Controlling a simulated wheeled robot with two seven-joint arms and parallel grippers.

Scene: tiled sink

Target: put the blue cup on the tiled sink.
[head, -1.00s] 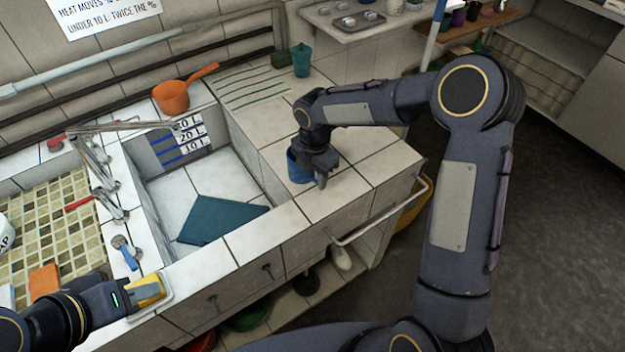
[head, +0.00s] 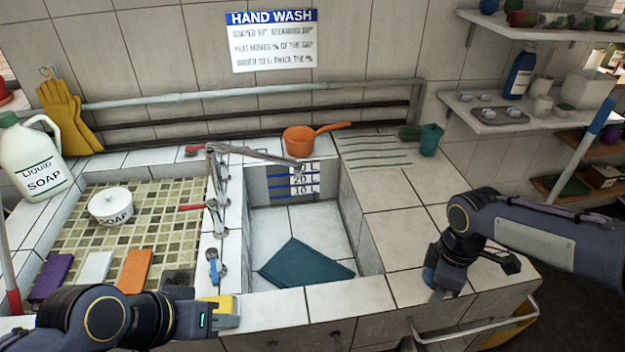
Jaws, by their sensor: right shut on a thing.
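The blue cup (head: 429,259) is at the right gripper, over the tiled counter to the right of the sink basin. Only a small blue part of it shows; the gripper and arm hide the rest. My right gripper (head: 437,282) is shut on the cup, close to the counter's front edge. Whether the cup's base touches the tiles cannot be told. The tiled sink (head: 345,300) has a sunken basin with a teal cloth (head: 305,264). My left gripper (head: 228,312) is low at the front left, beside a yellow sponge (head: 222,301); its jaw opening is unclear.
An orange pan (head: 300,142) and a teal cup (head: 430,139) stand at the back. Taps (head: 218,190) rise left of the basin. A soap jug (head: 35,160) and soap pot (head: 111,206) stand left. Tiles behind the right gripper (head: 395,225) are clear.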

